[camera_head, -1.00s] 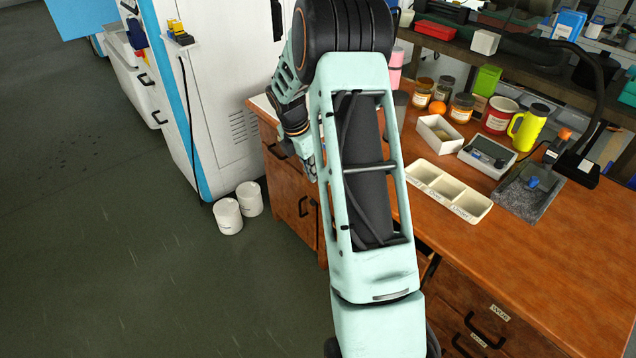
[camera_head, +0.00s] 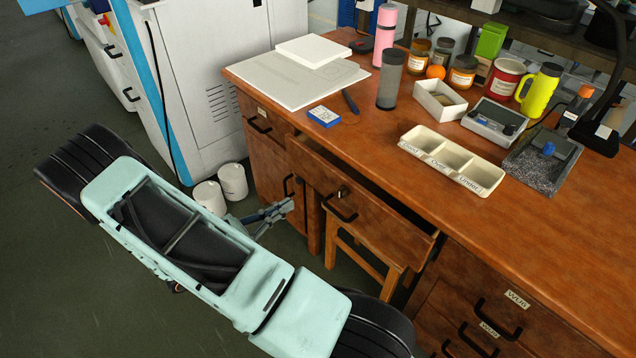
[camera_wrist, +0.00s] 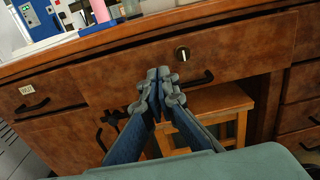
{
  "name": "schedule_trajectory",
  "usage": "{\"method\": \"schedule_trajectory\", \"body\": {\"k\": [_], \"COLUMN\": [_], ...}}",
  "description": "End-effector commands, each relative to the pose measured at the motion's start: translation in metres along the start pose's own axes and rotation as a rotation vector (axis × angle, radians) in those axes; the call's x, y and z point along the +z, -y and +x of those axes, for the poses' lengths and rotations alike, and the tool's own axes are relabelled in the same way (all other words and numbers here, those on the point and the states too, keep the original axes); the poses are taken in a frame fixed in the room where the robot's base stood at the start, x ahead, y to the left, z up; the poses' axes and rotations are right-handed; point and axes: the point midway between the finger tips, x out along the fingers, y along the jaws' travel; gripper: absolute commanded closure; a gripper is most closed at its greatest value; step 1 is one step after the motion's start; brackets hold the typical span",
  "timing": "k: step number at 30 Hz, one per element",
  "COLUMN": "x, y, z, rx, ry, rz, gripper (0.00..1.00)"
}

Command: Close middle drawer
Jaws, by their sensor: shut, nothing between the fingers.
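The middle drawer (camera_head: 375,212) of the wooden desk is partly pulled out. A narrow strip of its inside shows behind its front board. Its front also fills the upper middle of the wrist view (camera_wrist: 235,50), with a round lock and a black handle (camera_wrist: 195,80). My gripper (camera_head: 286,207) is shut and empty, to the left of the drawer's handle (camera_head: 340,210) in the head view. In the wrist view the fingertips (camera_wrist: 161,80) overlap the drawer front just left of the handle. I cannot tell whether they touch it.
A wooden stool (camera_head: 375,262) stands under the drawer. Side drawers (camera_head: 480,325) and a left cupboard (camera_head: 265,165) flank it. The desk top (camera_head: 400,175) holds a divided tray (camera_head: 450,160), bottles and jars. White tubs (camera_head: 232,181) stand on the floor by the cupboard.

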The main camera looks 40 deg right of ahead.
Motion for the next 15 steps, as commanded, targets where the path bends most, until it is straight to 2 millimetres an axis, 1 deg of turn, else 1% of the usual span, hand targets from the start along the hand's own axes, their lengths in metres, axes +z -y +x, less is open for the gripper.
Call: {"method": "schedule_trajectory", "body": {"k": [2, 5, 8, 15], "x": [0.001, 0.002, 0.002, 0.002], "y": [-0.001, -0.002, -0.001, -0.002], "z": [0.000, 0.008, 0.023, 0.075], "rx": [0.018, 0.020, 0.016, 0.014], "ry": [0.019, 0.022, 0.021, 0.019], "rz": [0.012, 0.016, 0.016, 0.016], "gripper": [1.00, 1.00, 1.00, 1.00]}}
